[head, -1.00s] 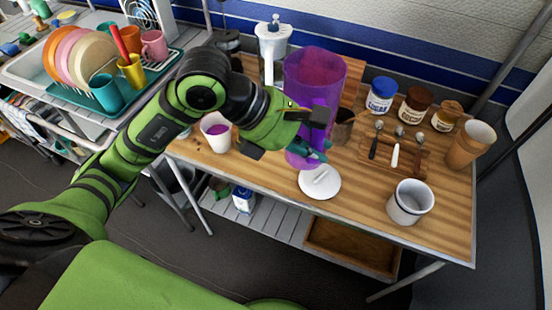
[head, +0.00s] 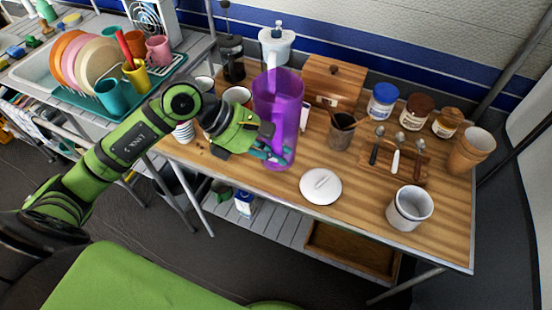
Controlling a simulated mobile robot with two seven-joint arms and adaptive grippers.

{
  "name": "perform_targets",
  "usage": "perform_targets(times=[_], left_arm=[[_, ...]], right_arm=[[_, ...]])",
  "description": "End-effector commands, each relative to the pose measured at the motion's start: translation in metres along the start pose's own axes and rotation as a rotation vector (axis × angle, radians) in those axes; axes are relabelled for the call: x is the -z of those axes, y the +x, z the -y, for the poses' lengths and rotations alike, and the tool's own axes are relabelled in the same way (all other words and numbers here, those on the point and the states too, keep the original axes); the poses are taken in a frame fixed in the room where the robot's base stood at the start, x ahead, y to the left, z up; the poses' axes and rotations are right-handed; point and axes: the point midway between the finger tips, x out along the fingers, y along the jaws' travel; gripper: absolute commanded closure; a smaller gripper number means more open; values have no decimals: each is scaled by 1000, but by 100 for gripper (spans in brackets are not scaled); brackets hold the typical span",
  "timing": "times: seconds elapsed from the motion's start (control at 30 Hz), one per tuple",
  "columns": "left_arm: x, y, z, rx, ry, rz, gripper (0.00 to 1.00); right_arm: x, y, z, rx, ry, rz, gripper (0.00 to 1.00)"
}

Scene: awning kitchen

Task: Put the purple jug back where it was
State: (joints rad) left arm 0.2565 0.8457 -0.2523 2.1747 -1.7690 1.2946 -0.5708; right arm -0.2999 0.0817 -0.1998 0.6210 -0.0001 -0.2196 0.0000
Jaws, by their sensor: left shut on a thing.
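The purple jug (head: 276,105) is a tall, see-through pitcher, upright in the middle of the head view over the wooden table (head: 350,225). My left gripper (head: 278,152) comes in from the left and is shut on the jug's lower front, at its handle side. Whether the jug's base touches the table is hard to tell. A white upright piece shows at the jug's top, and I cannot tell if it belongs to the dispenser behind. My right gripper is not in view.
A white lid (head: 321,187) lies just right of the jug. A wooden box (head: 334,82), a utensil cup (head: 341,132), jars (head: 383,101) and a spoon tray (head: 399,160) stand behind and right. A white pot (head: 409,208) is front right. The table's front middle is clear.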

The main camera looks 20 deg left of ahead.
Motion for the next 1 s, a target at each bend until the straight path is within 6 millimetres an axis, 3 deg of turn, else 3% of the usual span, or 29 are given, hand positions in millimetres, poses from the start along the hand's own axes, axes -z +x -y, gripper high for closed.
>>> perform_targets(times=[0.3,0.73,0.77,0.8,1.0], left_arm=[[26,25,2,1,-2,2,100],[31,31,2,-2,2,2,100],[31,30,3,1,0,0,76],[30,30,3,1,-1,0,61],[30,30,3,1,-1,-1,61]], right_arm=[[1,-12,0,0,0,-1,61],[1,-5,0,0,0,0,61],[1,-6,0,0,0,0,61],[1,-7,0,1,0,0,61],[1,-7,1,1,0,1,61]])
